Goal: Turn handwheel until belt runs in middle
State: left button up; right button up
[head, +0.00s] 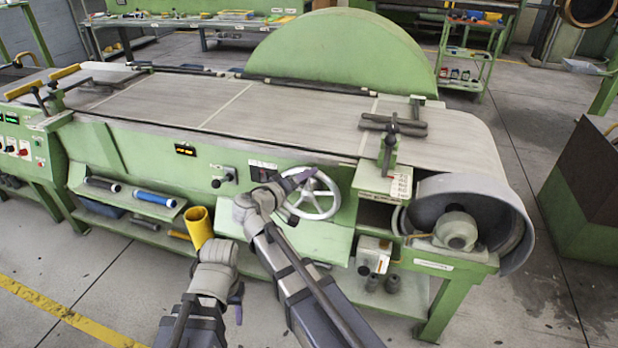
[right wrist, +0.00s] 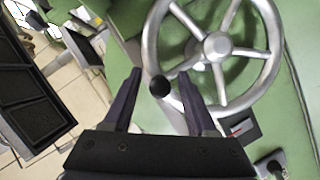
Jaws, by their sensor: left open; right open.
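The handwheel (head: 323,197) is a silver spoked wheel on the green front of the machine. In the right wrist view the handwheel (right wrist: 214,46) fills the upper right, with a black-knobbed handle (right wrist: 160,86) at its lower left rim. My right gripper (right wrist: 160,92) is open, with its dark fingers on either side of the knob; I cannot tell if they touch it. In the head view my right gripper (head: 302,195) is at the wheel's left side. The wide grey belt (head: 275,118) covers the machine top. My left gripper (head: 238,302) is open and empty, low in front.
A grey end drum (head: 505,240) with a motor stands at the right. A yellow cup (head: 199,226) is beside my left arm. Blue and dark rolls (head: 155,198) lie on the lower shelf. A control panel (head: 18,150) with buttons is at the far left.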

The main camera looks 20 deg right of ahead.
jog(key=shift+c, duration=0.2)
grip_shut()
jog(key=shift+w+r, duration=0.1)
jog(key=shift+w, duration=0.05)
dwell(1.0)
